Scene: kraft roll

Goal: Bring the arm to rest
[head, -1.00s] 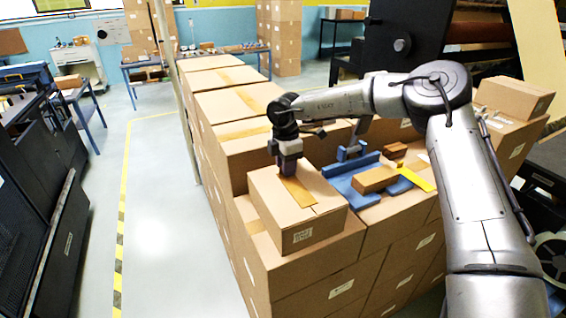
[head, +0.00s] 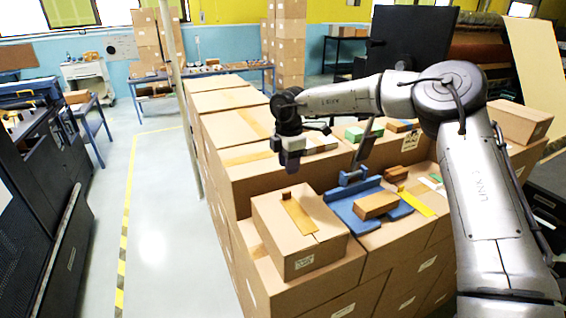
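My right arm comes in from the right and reaches across the carton stack. My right gripper (head: 291,168) points down above the back of a small closed carton (head: 300,248), with a visible gap between them. I cannot tell from this angle whether its fingers are open or shut, and nothing shows hanging from it. The carton has a tan tape strip (head: 300,216) on top and a small brown block (head: 286,196) at its back edge. My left gripper is not in view.
A blue tool (head: 349,207) holding a wooden block (head: 376,205) lies on the cartons to the right, beside a yellow strip (head: 416,203). Larger taped cartons (head: 225,100) run back behind. A thin pole (head: 180,110) stands left of them. The floor (head: 165,220) at left is clear.

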